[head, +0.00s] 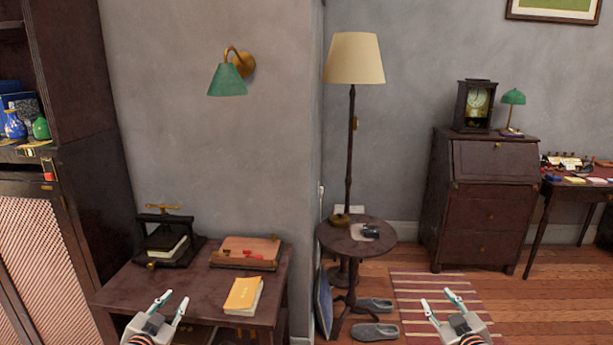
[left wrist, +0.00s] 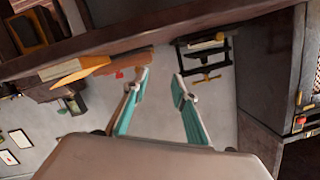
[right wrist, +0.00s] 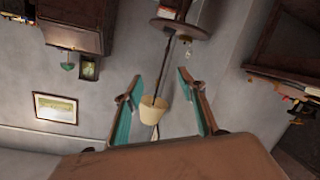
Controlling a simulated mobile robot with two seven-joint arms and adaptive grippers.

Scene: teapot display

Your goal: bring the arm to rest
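My left gripper (head: 170,303) shows at the bottom of the head view, in front of the dark wooden table. Its fingers are spread with nothing between them; the left wrist view also shows the open fingers (left wrist: 160,95). My right gripper (head: 442,300) is at the bottom right of the head view, over the floor and the striped rug. Its fingers are apart and empty, as the right wrist view shows too (right wrist: 158,92). Both grippers are held at about the same height in the head view, and neither touches anything that I can see.
The dark table (head: 190,293) holds a book press (head: 168,240), a wooden box (head: 246,252) and a yellow book (head: 243,294). A round side table (head: 335,238) stands by a floor lamp (head: 354,60). Slippers (head: 375,331) lie below. The striped rug (head: 425,290) is clear.

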